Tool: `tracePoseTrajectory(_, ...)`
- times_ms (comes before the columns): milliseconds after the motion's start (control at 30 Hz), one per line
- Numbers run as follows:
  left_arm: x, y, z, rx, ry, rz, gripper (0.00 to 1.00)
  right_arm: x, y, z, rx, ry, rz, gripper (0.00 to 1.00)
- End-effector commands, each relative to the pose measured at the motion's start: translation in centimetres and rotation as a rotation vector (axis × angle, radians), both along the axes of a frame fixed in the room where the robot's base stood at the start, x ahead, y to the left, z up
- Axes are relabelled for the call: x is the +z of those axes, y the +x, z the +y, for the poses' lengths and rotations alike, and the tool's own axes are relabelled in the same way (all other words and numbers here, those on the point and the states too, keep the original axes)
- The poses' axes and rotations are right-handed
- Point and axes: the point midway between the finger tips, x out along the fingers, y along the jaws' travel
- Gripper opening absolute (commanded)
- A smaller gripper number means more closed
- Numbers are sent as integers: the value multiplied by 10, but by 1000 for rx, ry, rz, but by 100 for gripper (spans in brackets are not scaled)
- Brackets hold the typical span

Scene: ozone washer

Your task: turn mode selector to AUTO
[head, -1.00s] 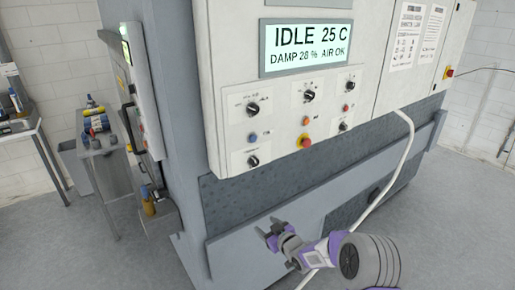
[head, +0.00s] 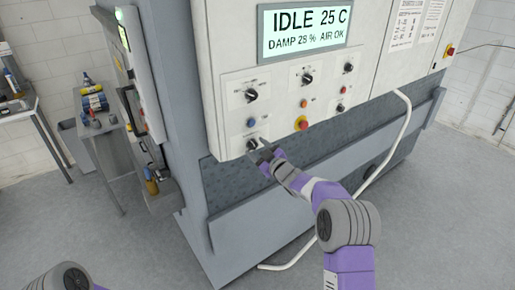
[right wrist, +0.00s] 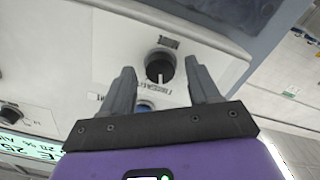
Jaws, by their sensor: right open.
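The grey control panel (head: 278,115) carries several black rotary knobs with labels too small to read, so I cannot tell from the labels which is the mode selector. My right gripper (head: 262,147) is open and empty at the lower left knob (head: 252,144). In the right wrist view, this black knob (right wrist: 158,66) with a light pointer line sits between and slightly beyond the two open fingertips (right wrist: 160,75). Contact cannot be told. My left gripper is out of view.
A blue button (head: 251,122) is just above the lower left knob. A red stop button (head: 302,123) is to its right. The display (head: 305,30) reads IDLE 25 C. A white hose (head: 397,150) hangs at right. A side table stands at left.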

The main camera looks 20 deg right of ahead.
Motion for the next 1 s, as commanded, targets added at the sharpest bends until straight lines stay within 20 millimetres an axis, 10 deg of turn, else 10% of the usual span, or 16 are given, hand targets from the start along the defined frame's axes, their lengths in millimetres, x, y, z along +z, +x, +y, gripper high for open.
tracePoseTrajectory(333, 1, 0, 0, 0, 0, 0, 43, 0, 3, 1, 0, 1, 1, 59)
tracePoseTrajectory(700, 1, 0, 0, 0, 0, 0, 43, 0, 3, 1, 0, 1, 1, 5)
tracePoseTrajectory(1000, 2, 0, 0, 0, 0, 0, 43, 0, 3, 0, -2, 46, 17, 5)
